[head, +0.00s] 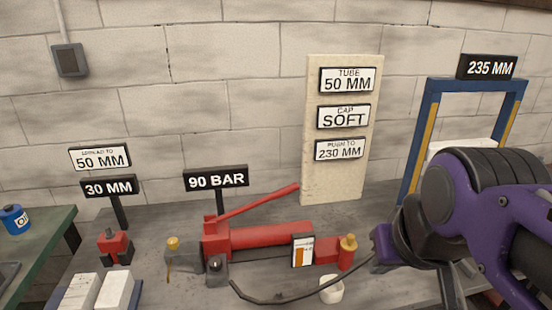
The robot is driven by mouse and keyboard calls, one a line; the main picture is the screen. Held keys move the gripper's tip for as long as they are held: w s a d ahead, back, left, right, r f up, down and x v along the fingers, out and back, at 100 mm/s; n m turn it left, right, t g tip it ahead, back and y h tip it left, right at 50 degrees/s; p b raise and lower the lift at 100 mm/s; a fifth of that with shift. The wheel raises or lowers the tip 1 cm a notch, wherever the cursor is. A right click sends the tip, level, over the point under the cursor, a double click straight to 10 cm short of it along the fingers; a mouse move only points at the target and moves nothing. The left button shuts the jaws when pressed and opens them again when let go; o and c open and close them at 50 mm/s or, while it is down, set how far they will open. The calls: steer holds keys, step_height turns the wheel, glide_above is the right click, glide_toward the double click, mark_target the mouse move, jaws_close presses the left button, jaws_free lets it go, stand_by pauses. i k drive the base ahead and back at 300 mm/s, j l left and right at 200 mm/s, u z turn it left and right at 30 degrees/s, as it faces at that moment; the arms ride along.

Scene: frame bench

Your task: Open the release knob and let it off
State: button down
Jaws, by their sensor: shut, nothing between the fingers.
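A red hand pump (270,237) lies on the grey bench with its red lever (258,204) slanting up to the right. A small dark knob (217,265) is at the front of its left end, and a brass knob (173,243) tops the grey block at the far left. I cannot tell for sure which is the release knob, or how far either is turned. A sign above the pump reads 90 BAR (216,178). My gripper (455,288) is at the lower right, under my purple arm, well apart from the pump. Its fingers are partly hidden; it is shut and empty.
A black hose (290,301) runs from the pump rightward. A white cup (331,289) stands in front. A blue frame (424,130) with a 235 MM sign (487,67) is behind my arm. A board (315,180) reads tube 50 MM, cap soft, push to 230 MM.

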mark_target(215, 264)
steer(key=u, duration=0.95)
steer(key=i+j+z, duration=0.1)
steer(key=j, duration=0.15)
steer(key=i+j+z, duration=0.1)
steer(key=j, duration=0.15)
steer(key=k+z, duration=0.2)
steer(key=k, duration=0.5)
steer(key=i+l+u, duration=0.2)
steer(key=i, duration=0.45)
steer(key=i+j, duration=0.05)
steer(key=j, duration=0.05)
